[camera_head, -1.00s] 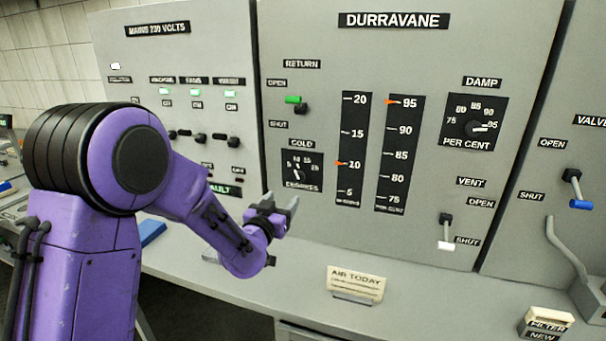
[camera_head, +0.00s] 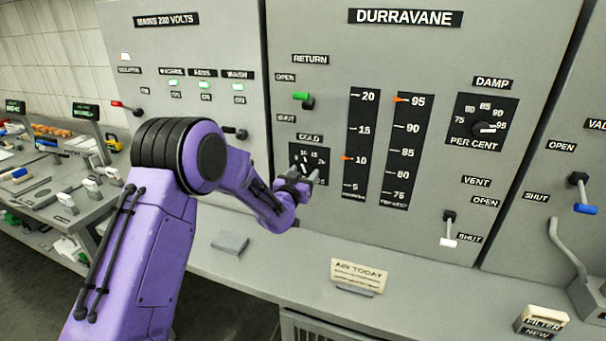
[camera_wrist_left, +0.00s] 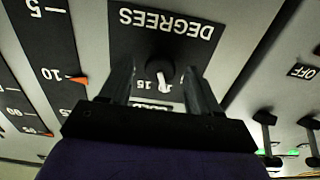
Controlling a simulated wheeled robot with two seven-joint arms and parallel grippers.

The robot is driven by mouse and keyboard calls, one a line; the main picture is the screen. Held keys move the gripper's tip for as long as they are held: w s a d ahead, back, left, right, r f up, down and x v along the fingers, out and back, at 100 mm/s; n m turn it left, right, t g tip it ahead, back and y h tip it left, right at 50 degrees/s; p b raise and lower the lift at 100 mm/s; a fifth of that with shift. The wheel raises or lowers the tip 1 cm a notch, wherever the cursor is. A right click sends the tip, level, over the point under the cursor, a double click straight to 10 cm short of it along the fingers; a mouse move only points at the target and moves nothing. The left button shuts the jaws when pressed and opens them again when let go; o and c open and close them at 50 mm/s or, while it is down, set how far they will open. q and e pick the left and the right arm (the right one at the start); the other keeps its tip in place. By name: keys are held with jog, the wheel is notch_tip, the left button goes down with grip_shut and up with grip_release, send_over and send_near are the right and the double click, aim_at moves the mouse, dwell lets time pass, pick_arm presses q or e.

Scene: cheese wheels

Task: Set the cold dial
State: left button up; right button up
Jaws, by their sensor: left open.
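The cold dial (camera_head: 304,164) is a black square plate with a dark knob and white pointer, under a COLD label on the grey panel. In the left wrist view the knob (camera_wrist_left: 159,72) appears upside down, between the two fingers, with its white pointer toward a 15 mark. My left gripper (camera_head: 306,178) is at the dial's lower part and hides some of it in the head view. The same gripper (camera_wrist_left: 160,88) is open, a finger on each side of the knob, with gaps visible. Whether the fingertips reach around the knob is unclear. My right gripper is not in view.
A scale with an orange pointer at 10 (camera_head: 359,150) stands right of the dial. The damp dial (camera_head: 485,122), green return lever (camera_head: 301,96) and vent lever (camera_head: 449,230) are on the same panel. A card (camera_head: 358,275) stands on the ledge below.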

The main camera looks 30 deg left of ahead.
pick_arm(q)
jog(key=c, duration=1)
jog(key=shift+f, duration=0.1)
jog(key=m+b, duration=0.3)
jog(key=m, duration=0.1)
jog(key=shift+f, duration=0.15)
jog(key=m+b, duration=0.2)
jog(key=m, duration=0.1)
jog(key=shift+m, duration=0.3)
jog(key=shift+r+m+b, duration=0.2)
jog(key=shift+m+b, duration=0.3)
jog(key=shift+b, duration=0.1)
